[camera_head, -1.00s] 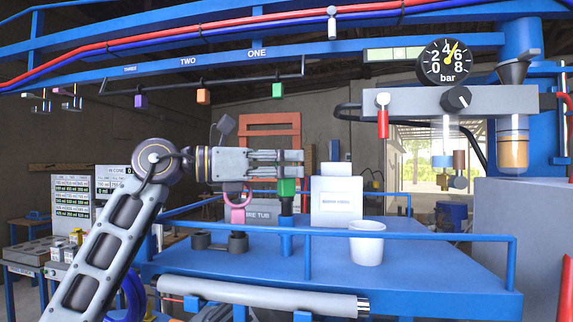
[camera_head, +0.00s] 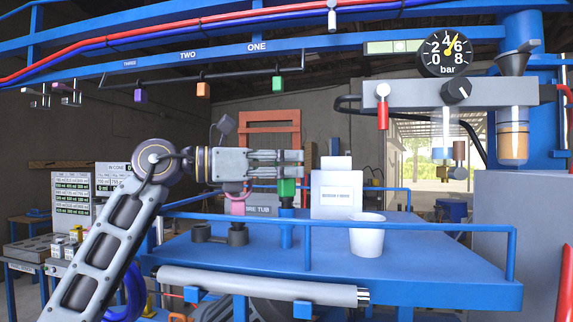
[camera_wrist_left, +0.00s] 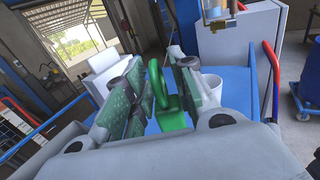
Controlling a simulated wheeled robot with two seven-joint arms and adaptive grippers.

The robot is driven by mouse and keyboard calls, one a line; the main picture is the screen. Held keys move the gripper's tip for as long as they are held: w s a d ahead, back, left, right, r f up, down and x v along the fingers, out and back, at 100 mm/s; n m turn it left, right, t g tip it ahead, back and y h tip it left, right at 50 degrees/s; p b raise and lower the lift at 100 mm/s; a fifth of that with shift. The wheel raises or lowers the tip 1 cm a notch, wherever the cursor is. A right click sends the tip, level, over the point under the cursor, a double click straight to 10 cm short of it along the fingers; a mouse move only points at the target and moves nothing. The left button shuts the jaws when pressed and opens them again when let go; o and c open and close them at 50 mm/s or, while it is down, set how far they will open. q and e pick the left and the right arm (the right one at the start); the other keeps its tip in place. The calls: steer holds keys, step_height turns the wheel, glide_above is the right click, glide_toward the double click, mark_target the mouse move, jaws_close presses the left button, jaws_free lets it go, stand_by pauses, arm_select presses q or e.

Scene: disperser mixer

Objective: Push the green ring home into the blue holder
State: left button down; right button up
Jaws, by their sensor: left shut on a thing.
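The green ring (camera_head: 286,188) hangs just below the fingertips of my left gripper (camera_head: 290,165), with its blocky lower part showing. In the left wrist view, the loop of the green ring (camera_wrist_left: 157,85) stands between the two finger pads of my left gripper (camera_wrist_left: 155,90), which is shut on it. The blue holder (camera_head: 286,232) stands upright on the blue table directly below the ring. The ring's lower end meets the holder's top; how deep it sits I cannot tell. My right gripper is not in view.
A pink ring (camera_head: 238,207) on a dark post stands left of the holder, close under my gripper. A white cup (camera_head: 366,237) and a white box (camera_head: 336,193) stand to the right and behind. A blue rail (camera_head: 430,228) runs along the table's front edge.

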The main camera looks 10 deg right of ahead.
arm_select(q)
steer(key=shift+f+b, duration=0.45)
steer(key=shift+f, duration=0.25)
steer(key=c, duration=1.1)
jaws_free()
steer(key=shift+r, duration=0.25)
steer(key=shift+r, duration=4.8)
steer(key=shift+r, duration=0.1)
step_height(320, 180, up, 9)
steer(key=p, duration=0.9)
steer(key=shift+r+p, duration=0.5)
steer(key=shift+p, duration=0.1)
